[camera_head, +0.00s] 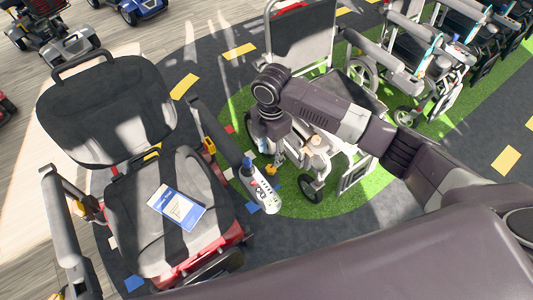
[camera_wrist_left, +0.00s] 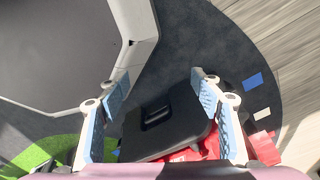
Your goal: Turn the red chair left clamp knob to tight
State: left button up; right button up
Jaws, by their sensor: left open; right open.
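The red chair (camera_head: 160,200), with black seat and backrest and a red base, stands at the left of the head view. A yellow-orange clamp part (camera_head: 209,146) shows under its picture-right armrest, another (camera_head: 88,209) by the picture-left armrest. Both are small; I cannot tell their setting. My right gripper (camera_head: 277,158) points down, open, to the right of the chair's control-panel armrest, apart from it. My left gripper (camera_wrist_left: 158,92) is open, with blue pads; a black panel (camera_wrist_left: 165,122) with red parts lies beyond its fingers. No clamp knob is identifiable there.
A blue-and-white card (camera_head: 177,207) lies on the seat. A control panel (camera_head: 260,188) ends the picture-right armrest. A wheelchair (camera_head: 305,40) stands behind my right arm on a green mat (camera_head: 375,195). More wheelchairs stand at upper right, scooters at upper left.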

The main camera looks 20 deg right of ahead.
aim_at(270, 167)
pick_arm(q)
jog(key=s, duration=0.5)
pick_arm(e)
jog(key=f, duration=0.6)
jog(key=shift+s+f, duration=0.3)
jog(key=shift+f, duration=0.25)
jog(key=shift+c, duration=1)
grip_shut()
jog(key=m+p, duration=0.3)
jog(key=p, duration=0.1)
jog(key=shift+r, duration=0.2)
jog(key=m+p, duration=0.4)
jog(key=m, duration=0.1)
jog(key=shift+m, duration=0.4)
jog(key=m+p, duration=0.3)
jog(key=m, duration=0.3)
jog(key=shift+w+f, duration=0.1)
jog(key=m+p, duration=0.2)
jog(key=m, duration=0.1)
jog(key=shift+m, duration=0.4)
pick_arm(q)
notch_tip(270, 167, up, 14)
jog(key=w, duration=0.2)
jog(key=shift+w+p, duration=0.25)
jog(key=shift+p, duration=0.2)
pick_arm(e)
jog(key=shift+w+f+m, duration=0.1)
jog(key=shift+m, duration=1.6)
